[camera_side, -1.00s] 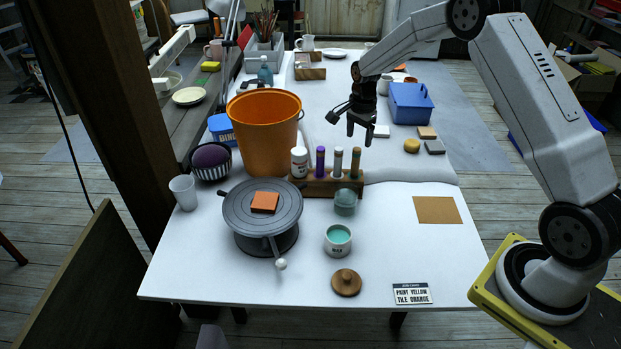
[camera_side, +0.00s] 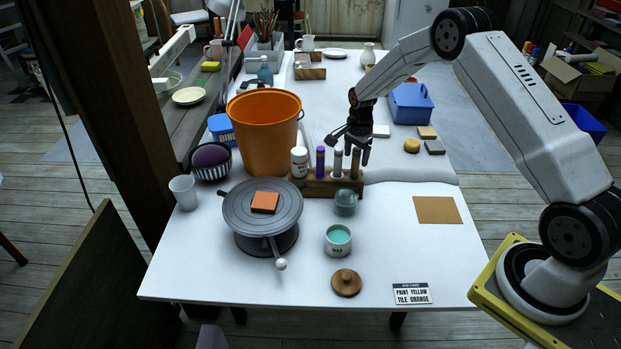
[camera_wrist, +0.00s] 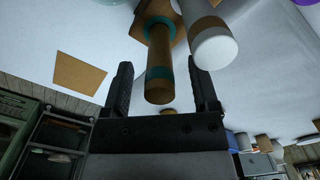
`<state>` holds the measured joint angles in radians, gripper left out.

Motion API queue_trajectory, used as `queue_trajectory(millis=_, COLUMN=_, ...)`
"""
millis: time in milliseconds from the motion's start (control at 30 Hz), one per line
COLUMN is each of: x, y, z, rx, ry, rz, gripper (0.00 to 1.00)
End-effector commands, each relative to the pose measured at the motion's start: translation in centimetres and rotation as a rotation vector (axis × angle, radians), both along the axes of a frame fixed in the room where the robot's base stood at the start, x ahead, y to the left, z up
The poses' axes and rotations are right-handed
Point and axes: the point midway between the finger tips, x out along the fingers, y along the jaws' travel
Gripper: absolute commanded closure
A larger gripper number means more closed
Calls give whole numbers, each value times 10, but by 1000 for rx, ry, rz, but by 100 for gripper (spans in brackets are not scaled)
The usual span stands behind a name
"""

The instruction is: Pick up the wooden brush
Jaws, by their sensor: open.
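The wooden brush (camera_side: 355,160) stands upright at the right end of a wooden rack (camera_side: 322,188) in the side view. In the wrist view the brush (camera_wrist: 159,85) shows as a brown handle with teal bands, lying between the two fingers. My gripper (camera_side: 355,161) is above the rack's right end, fingers pointing down. In the wrist view my gripper (camera_wrist: 165,90) is open, with one finger on each side of the brush handle. Whether either finger touches it, I cannot tell.
A white-topped holder (camera_wrist: 214,45) stands close beside the right finger. Left of the brush are a purple tube (camera_side: 320,160) and a white bottle (camera_side: 299,162). The orange bucket (camera_side: 268,130) is behind left. A glass jar (camera_side: 345,202) is in front.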

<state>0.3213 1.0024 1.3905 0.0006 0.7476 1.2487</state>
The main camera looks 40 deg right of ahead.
Motion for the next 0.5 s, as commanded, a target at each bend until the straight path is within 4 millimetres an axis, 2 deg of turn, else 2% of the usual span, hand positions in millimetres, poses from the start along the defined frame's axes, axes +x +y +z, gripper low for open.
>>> queue_trajectory(millis=133, x=0, y=0, z=-9, rx=1, ry=0, rz=0, gripper=24)
queue_trajectory(millis=500, x=0, y=0, z=-9, rx=0, ry=-1, rz=0, gripper=24)
